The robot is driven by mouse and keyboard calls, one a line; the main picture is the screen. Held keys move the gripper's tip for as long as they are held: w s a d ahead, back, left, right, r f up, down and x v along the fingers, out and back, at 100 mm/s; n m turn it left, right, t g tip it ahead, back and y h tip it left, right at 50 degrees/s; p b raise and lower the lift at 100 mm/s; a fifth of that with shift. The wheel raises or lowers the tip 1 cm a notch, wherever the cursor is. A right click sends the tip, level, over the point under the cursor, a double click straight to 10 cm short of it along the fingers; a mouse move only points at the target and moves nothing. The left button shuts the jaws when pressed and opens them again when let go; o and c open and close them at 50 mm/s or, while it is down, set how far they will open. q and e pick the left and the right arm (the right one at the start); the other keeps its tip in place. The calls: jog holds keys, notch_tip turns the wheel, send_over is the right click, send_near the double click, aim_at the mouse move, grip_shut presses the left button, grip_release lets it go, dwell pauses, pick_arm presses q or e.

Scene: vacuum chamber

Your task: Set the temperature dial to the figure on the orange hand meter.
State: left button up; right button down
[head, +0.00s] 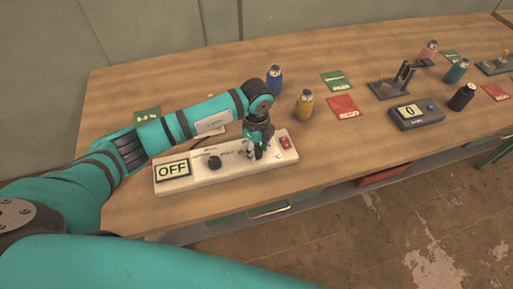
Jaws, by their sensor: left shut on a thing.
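A pale control box (190,183) lies near the front edge of the bench, with a display (172,170) reading OFF. A black knob (214,162) is on its middle. My left gripper (257,153) points down onto the right part of the box, near a °C mark. It is shut on what appears to be the temperature dial, which the fingers mostly hide; its setting cannot be read. A red switch (286,142) sits to the right of the gripper. I do not see an orange hand meter. My right gripper is not in view.
Blue (274,79) and yellow (304,104) bottles stand behind the box. A dark device (416,114) showing 0 is at right, near a black bottle (462,97). Red (343,107) and green (337,82) cards lie between.

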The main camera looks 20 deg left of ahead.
aim_at(256, 150)
pick_arm(q)
jog(key=m+b, duration=0.2)
jog(key=m, duration=0.1)
jog(key=shift+f+m, duration=0.1)
jog(key=shift+m, duration=0.2)
jog(key=shift+m+b, duration=1.6)
jog(key=shift+m, duration=0.6)
jog(key=o, duration=1.1)
jog(key=shift+o, duration=0.2)
notch_tip(256, 150, up, 12)
